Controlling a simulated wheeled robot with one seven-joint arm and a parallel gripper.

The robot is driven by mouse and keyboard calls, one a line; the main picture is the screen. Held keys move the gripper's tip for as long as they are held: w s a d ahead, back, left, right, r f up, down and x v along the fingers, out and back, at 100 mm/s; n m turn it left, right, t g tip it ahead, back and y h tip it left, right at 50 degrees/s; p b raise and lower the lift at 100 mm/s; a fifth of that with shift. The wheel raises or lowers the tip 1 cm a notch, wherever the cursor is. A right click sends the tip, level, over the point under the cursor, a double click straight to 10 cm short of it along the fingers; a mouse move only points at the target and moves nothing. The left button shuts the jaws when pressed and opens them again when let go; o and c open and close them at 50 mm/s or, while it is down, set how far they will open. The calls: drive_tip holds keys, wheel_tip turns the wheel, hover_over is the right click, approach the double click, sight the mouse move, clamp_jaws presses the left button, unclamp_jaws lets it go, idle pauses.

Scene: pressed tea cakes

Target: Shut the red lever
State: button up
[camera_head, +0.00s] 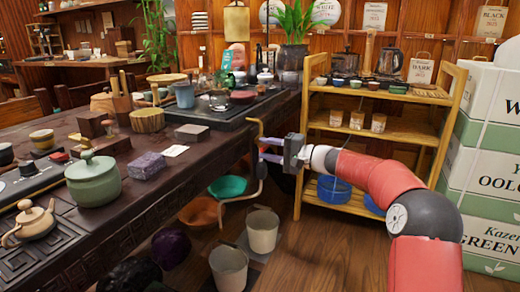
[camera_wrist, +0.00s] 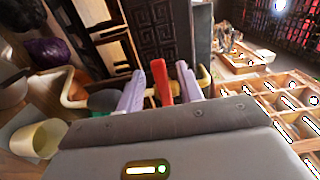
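The red lever (camera_wrist: 160,80) shows in the wrist view as an upright red bar between my gripper's two lilac fingers. My gripper (camera_wrist: 160,90) is open around it. The lever lies nearer the right finger; I cannot tell whether it touches. A brass-coloured pipe (camera_wrist: 75,97) curves past on both sides of the fingers. In the head view, my gripper (camera_head: 269,149) is at the bent pipe (camera_head: 241,198) beside the dark table's right edge, its fingers pointing left. The lever cannot be made out there.
The dark carved table (camera_head: 178,180) carries a green pot (camera_head: 93,181) and tea ware. Two pale buckets (camera_head: 263,230) (camera_head: 229,268) stand on the floor below the pipe. A wooden shelf (camera_head: 400,132) with cups stands behind my arm, and stacked tea boxes (camera_head: 490,150) stand at right.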

sight(266, 149)
drive_tip(key=shift+v, duration=2.35)
drive_tip(key=s+a+n+g+h+p, duration=0.25)
drive_tip(key=s+h, duration=0.45)
drive_tip(key=s, duration=1.1)
drive_tip(key=s+d+f+t+h+p, duration=0.1)
drive_tip(key=s+d+h+p, duration=0.1)
drive_tip(key=s+d+h, duration=0.3)
drive_tip(key=s+d+f+n+t+h+p, duration=0.1)
drive_tip(key=s+d+h, duration=0.4)
drive_tip(key=s+d, duration=0.7)
drive_tip(key=s+f+p, duration=0.1)
drive_tip(key=s, duration=0.7)
drive_tip(key=shift+s+d, duration=0.2)
drive_tip(key=shift+s, duration=0.05)
